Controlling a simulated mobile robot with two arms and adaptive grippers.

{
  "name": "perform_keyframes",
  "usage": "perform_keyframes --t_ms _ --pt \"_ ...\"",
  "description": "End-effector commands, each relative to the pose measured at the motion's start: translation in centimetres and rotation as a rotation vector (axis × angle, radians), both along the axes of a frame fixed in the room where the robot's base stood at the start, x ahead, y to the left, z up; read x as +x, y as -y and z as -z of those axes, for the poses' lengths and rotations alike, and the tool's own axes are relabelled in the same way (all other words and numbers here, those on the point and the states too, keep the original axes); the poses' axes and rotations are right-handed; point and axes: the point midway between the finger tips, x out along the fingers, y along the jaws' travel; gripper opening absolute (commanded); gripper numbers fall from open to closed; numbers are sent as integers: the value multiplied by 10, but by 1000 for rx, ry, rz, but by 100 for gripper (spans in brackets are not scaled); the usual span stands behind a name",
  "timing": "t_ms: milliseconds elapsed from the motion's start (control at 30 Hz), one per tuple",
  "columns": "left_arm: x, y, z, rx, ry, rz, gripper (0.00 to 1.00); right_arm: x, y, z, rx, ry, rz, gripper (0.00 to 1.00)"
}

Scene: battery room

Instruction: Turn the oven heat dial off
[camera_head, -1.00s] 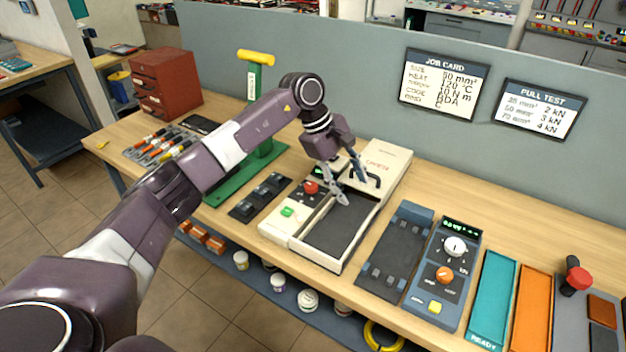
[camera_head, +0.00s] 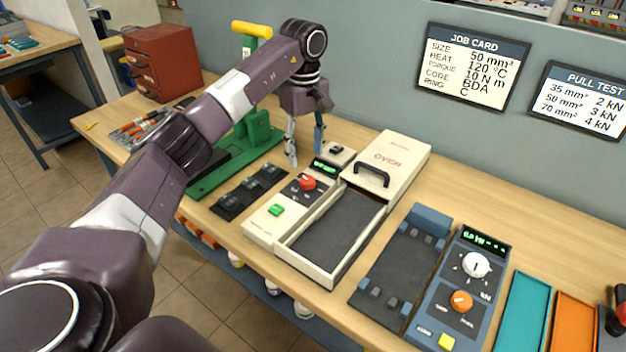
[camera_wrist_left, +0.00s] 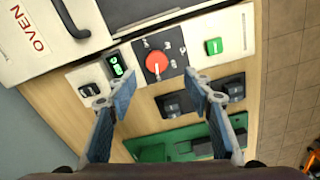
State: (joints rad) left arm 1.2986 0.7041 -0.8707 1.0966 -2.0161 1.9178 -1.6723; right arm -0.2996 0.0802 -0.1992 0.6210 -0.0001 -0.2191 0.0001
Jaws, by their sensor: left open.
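The oven (camera_head: 408,160) is a cream box with a black handle and an open tray (camera_head: 335,225) in front. Its red heat dial (camera_head: 307,183) sits on a dark panel on the oven's left side, between a small green display (camera_head: 326,168) and a green button (camera_head: 276,210). In the left wrist view the red dial (camera_wrist_left: 156,62) shows a white pointer mark. My left gripper (camera_head: 305,155) is open and empty, above the bench just behind and left of the dial. In the wrist view its fingers (camera_wrist_left: 160,100) are apart, short of the dial and not touching it. My right gripper is not in view.
A green press with a yellow handle (camera_head: 251,29) stands left of the oven. Black blocks (camera_head: 248,193) lie between it and the oven. A blue-grey console (camera_head: 460,285) and teal tray (camera_head: 522,310) are to the right. A job card (camera_head: 472,67) hangs on the partition.

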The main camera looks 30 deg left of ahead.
Motion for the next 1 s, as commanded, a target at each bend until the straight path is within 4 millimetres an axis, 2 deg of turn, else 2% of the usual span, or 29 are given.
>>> perform_keyframes --t_ms 33,100,267,500,633,800,1000 --pt "0 0 9 0 0 0 47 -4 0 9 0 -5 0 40" --pt "0 0 11 0 -1 0 47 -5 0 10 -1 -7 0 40" --pt "-1 0 24 0 -4 0 47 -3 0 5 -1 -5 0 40" --pt "-1 0 63 0 -4 -1 47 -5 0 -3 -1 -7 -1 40" --pt "-1 0 78 -1 -3 -1 47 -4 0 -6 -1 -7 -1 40" --pt "0 0 86 0 0 0 47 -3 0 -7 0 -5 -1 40" --pt "0 0 87 0 0 0 47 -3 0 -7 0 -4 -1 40"
